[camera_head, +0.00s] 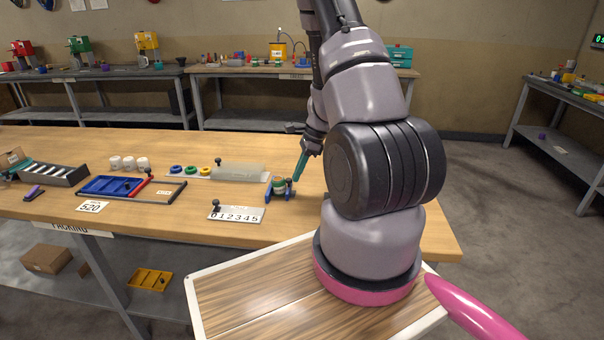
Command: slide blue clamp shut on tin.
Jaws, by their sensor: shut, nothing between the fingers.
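The blue clamp (269,189) stands on the wooden packing table, near the middle of its right half. A small tin (279,184) with green on it sits between the clamp's blue parts. Whether the clamp's jaws touch the tin is too small to tell. My gripper (296,179) has teal fingers, which point down and slightly left. It is shut and empty, with its tips close to the right side of the clamp. I cannot tell whether the tips touch the clamp.
A number strip (237,213) lies in front of the clamp. Behind and left are a translucent box (239,171) and coloured rings (190,169). A blue tray (108,186), white jars (129,163) and a dark rack (48,174) are farther left. The tabletop right of my gripper looks clear.

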